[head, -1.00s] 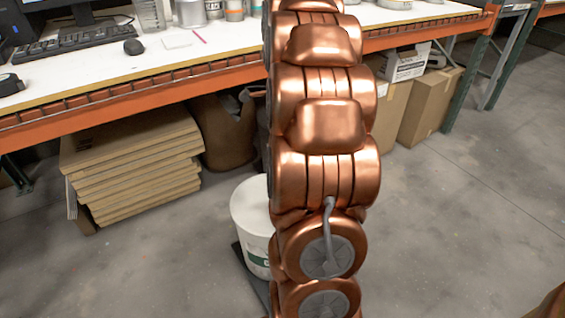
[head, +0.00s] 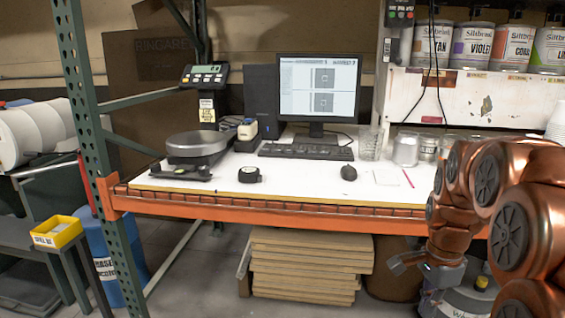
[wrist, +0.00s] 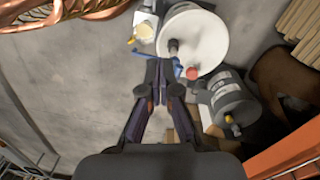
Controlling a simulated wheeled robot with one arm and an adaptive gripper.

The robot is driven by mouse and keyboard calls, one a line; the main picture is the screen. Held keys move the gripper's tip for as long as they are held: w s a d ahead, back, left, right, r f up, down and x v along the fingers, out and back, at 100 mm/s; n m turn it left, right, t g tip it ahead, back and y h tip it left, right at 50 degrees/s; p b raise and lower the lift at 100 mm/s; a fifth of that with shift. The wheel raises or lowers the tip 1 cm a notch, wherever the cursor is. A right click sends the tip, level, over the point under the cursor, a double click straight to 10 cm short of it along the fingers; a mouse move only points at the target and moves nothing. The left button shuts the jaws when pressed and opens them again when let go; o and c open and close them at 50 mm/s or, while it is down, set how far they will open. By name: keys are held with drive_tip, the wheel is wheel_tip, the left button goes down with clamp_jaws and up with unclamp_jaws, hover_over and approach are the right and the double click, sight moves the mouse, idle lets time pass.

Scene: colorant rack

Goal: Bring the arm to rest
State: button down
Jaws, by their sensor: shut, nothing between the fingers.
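My copper arm (head: 540,210) is folded at the right edge of the head view. The arm's own links hide part of the bench's right side.
The white bench (head: 300,184) holds a scale (head: 197,146), a monitor (head: 319,88) and a mouse (head: 348,173). Cans (head: 471,46) line the shelf. A white round container (wrist: 205,35) and a grey canister (wrist: 232,103) stand below my gripper. Boards (head: 305,265) are stacked underneath the bench.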

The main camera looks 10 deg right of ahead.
drive_tip(key=s+a+r+n+p, duration=0.6)
drive_tip(key=s+a+n+p, duration=0.1)
drive_tip(key=s+a+n, duration=0.2)
drive_tip(key=s+a+r+n+g+p, duration=0.1)
drive_tip(key=s+a+r+n+p, duration=0.6)
drive_tip(key=s+a+n+p, duration=0.1)
drive_tip(key=shift+s+a+n+p, duration=0.3)
drive_tip(key=shift+s+a+n, duration=0.4)
drive_tip(key=shift+s, duration=0.1)
